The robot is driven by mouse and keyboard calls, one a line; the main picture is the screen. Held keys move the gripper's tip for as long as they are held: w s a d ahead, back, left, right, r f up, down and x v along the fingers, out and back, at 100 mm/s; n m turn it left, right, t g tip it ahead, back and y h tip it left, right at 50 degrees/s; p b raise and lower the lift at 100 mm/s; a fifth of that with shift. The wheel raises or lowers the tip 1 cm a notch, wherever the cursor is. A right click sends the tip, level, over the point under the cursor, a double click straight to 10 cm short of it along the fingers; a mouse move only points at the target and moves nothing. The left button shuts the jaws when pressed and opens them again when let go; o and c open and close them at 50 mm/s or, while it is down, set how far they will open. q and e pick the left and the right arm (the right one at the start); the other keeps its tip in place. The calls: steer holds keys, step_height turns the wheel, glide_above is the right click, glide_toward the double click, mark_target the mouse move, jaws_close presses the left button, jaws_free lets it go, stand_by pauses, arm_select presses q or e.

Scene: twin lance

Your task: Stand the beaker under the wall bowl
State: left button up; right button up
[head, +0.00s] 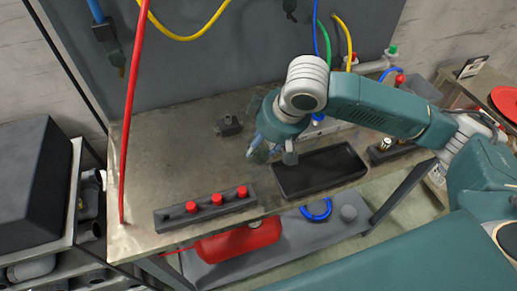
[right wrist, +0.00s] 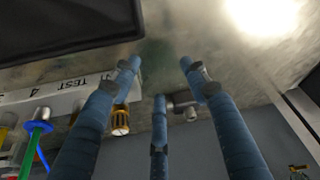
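I cannot make out a beaker or a wall bowl in either view. My right gripper (head: 265,148) hangs over the workbench (head: 160,160), just left of a black tray (head: 318,170). In the right wrist view its blue fingers (right wrist: 160,82) are spread apart with nothing between them. The tray shows there at the top left (right wrist: 70,25). My left gripper is out of view.
A dark rack with red knobs (head: 217,199) lies along the bench's front edge. A small dark fitting (head: 229,126) stands behind it. A red pole (head: 131,105) rises at the left end. A grey panel (head: 235,60) backs the bench. The bench's left middle is clear.

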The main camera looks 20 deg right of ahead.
steer(key=shift+c, duration=0.5)
steer(key=shift+r, duration=0.15)
step_height(320, 180, up, 19)
steer(key=s+d+f+m+h, duration=0.2)
steer(key=s+f+m, duration=0.3)
steer(key=f, duration=0.6)
steer(key=shift+d+f, duration=0.2)
steer(key=shift+d, duration=0.5)
steer(key=shift+w, duration=0.1)
